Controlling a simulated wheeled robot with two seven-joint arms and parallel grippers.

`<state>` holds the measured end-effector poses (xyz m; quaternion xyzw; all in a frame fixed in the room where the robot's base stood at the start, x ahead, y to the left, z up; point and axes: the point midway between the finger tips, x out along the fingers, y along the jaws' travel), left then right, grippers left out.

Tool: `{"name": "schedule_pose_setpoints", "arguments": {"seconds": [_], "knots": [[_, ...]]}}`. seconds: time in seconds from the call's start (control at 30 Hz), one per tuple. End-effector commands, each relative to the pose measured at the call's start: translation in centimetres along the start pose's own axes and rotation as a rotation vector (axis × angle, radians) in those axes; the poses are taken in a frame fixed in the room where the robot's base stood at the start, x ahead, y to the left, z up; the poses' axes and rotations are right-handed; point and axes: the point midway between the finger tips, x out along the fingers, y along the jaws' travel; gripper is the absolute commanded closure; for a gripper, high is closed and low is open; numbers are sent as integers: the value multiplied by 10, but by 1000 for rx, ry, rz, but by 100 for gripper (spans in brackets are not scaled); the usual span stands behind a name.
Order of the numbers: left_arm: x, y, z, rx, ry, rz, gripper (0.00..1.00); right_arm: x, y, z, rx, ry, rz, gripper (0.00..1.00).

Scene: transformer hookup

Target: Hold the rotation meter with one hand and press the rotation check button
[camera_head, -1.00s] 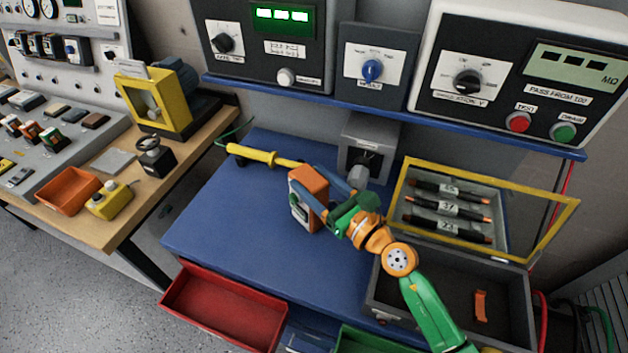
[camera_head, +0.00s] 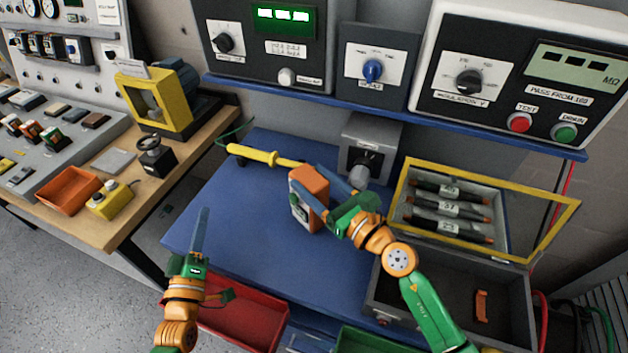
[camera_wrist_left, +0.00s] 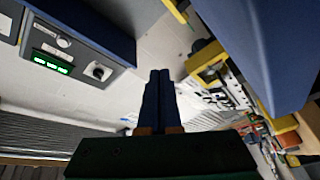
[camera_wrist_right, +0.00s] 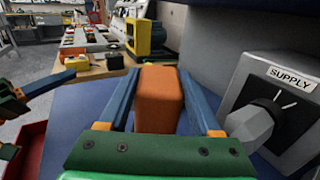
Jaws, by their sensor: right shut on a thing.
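The rotation meter, an orange-cased box (camera_head: 314,184) with a grey face, stands upright over the blue bench, left of the supply box. My right gripper (camera_head: 318,188) is shut on it, with one finger on each side. The right wrist view shows the orange back of the meter (camera_wrist_right: 159,98) between the blue fingers. My left gripper (camera_head: 202,212) is over the bench's front left edge, apart from the meter. Its fingers (camera_wrist_left: 159,76) are together and empty, pointing up in the head view.
A yellow-handled tool (camera_head: 262,156) lies behind the meter. The grey supply box (camera_head: 371,135) stands close behind right. A grey case with a yellow-framed lid (camera_head: 407,172) is at right. A red bin (camera_head: 245,318) is below the front edge. The blue bench (camera_head: 255,215) between the grippers is clear.

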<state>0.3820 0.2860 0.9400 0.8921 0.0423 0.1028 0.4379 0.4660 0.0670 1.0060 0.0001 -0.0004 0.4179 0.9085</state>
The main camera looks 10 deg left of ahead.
Motion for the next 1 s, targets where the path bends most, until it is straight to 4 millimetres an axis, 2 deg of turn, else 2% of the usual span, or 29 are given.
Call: {"name": "schedule_pose_setpoints", "arguments": {"seconds": [0.03, 0.13, 0.2, 0.3, 0.43, 0.8, 1.0], "knots": [[-12, 20, 15, -224, -27, 38, 100, 0, 0, -1, -1, 2, 0, 100], [-35, 56, 36, -702, -70, 85, 100, 0, 0, -1, -1, 2, 0, 100], [-47, 71, 43, -948, -89, 92, 100, 0, 0, -1, -1, 2, 0, 100], [-57, 84, 48, -1155, -100, 93, 100, 0, 0, -1, -1, 2, 0, 100], [-54, 91, 54, -1232, -101, 94, 100, 0, 0, -1, -1, 2, 0, 100], [-13, 115, 97, -1226, -101, 94, 100, 0, 0, 0, -1, 1, 0, 100], [-4, 121, 107, -1223, -104, 92, 100, 0, 0, 0, -1, 1, 0, 100]]}}
